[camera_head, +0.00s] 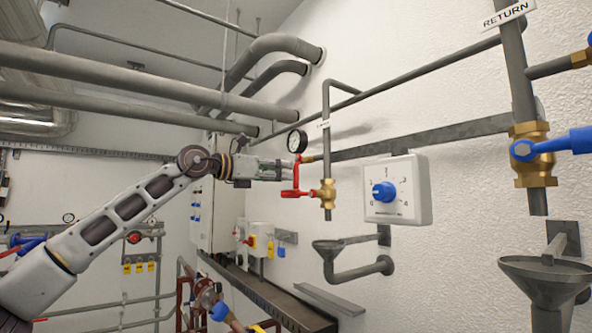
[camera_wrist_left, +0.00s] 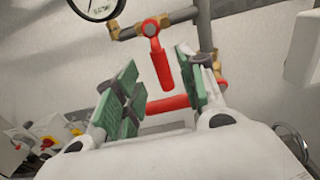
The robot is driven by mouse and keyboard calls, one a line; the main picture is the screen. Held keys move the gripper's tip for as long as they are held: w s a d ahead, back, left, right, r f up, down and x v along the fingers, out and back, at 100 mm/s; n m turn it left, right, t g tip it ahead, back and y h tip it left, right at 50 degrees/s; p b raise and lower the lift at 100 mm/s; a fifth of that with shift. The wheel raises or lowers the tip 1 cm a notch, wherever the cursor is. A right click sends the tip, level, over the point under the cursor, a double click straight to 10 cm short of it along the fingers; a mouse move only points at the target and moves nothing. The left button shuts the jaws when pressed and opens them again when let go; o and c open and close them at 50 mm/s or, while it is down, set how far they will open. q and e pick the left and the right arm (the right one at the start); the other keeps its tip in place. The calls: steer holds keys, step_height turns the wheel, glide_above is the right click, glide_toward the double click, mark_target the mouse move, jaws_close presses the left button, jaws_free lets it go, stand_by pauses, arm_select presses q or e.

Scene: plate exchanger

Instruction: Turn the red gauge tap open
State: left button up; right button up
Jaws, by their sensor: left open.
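The red gauge tap (camera_head: 296,174) has a handle that hangs down from the thin pipe just under the round pressure gauge (camera_head: 297,141). In the left wrist view the red handle (camera_wrist_left: 161,66) hangs from a brass fitting, with the gauge (camera_wrist_left: 98,8) at upper left. My left gripper (camera_head: 284,170) reaches in from the left at the tap. It is open, and its green-padded fingers (camera_wrist_left: 160,88) lie either side of the handle in the picture, with gaps on both sides. I cannot tell the exact depth between them. My right gripper is out of view.
A second red lever (camera_head: 292,193) lies level just below, on a brass valve (camera_head: 328,193); it also crosses behind my fingers in the wrist view (camera_wrist_left: 168,105). A white box with a blue dial (camera_head: 384,192) is to the right. A grey funnel (camera_head: 329,246) is below.

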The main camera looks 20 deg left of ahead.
mark_target(296, 170)
arm_select(q)
steer(key=shift+p+x, duration=0.95)
steer(key=shift+x, duration=1.95)
jaws_close()
